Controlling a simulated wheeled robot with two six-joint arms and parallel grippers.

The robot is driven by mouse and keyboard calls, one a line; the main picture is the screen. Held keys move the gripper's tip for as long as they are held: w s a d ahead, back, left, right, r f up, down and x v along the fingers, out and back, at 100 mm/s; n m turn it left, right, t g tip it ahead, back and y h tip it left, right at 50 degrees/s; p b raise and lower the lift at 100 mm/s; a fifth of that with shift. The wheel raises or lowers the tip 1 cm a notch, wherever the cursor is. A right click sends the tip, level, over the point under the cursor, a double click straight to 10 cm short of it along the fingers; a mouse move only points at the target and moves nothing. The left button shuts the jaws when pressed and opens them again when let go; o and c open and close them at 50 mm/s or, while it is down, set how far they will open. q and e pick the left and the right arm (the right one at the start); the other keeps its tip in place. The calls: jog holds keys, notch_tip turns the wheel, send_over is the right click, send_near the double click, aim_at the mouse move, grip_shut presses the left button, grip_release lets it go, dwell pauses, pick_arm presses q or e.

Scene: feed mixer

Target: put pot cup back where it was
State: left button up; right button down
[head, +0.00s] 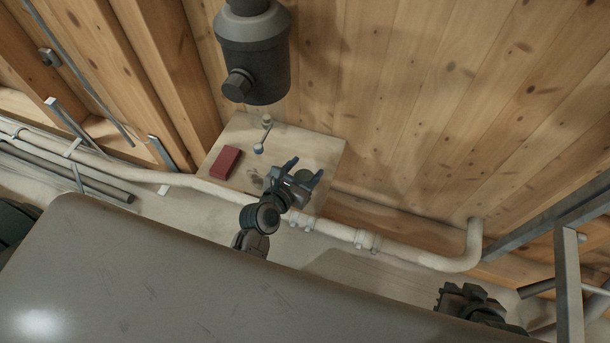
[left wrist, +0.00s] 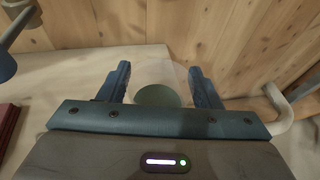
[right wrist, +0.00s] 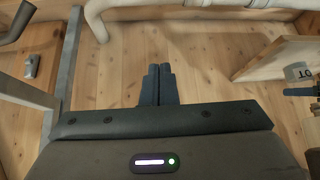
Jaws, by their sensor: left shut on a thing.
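The pot cup (left wrist: 158,73) looks pale and see-through, with a dark green round part low in it. It sits between the two blue fingers of my left gripper (left wrist: 160,88), which is shut on it. In the head view my left gripper (head: 303,177) is over the right part of the pale shelf top (head: 310,150); whether the cup touches it I cannot tell. In the right wrist view a pale cup with dark marks (right wrist: 298,73) shows by dark fingers at the right edge. My right gripper (right wrist: 157,85) is shut and empty, its fingers together.
A dark red block (head: 225,163) lies on the left of the shelf top. A small lever with a blue-grey ball (head: 259,148) stands behind it. A dark grey cylinder (head: 252,60) hangs above. A pale pipe (head: 400,252) runs along the front. Metal frame bars (head: 568,270) stand right.

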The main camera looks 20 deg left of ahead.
aim_at(305, 177)
pick_arm(q)
jog(key=shift+w+f, duration=0.1)
jog(key=shift+w, duration=0.15)
notch_tip(305, 177, down, 2)
jog(key=shift+f+b, duration=0.1)
jog(key=shift+b, duration=0.55)
jog(key=shift+f, duration=0.35)
jog(key=shift+f+b, duration=0.25)
jog(key=shift+b, duration=0.05)
pick_arm(e)
jog(key=shift+w+a+f+t+y, duration=0.4)
jog(key=shift+a+f+t, duration=0.2)
jog(key=shift+f+t, duration=0.15)
pick_arm(q)
jog(key=o, duration=0.9)
jog(key=shift+o, duration=0.2)
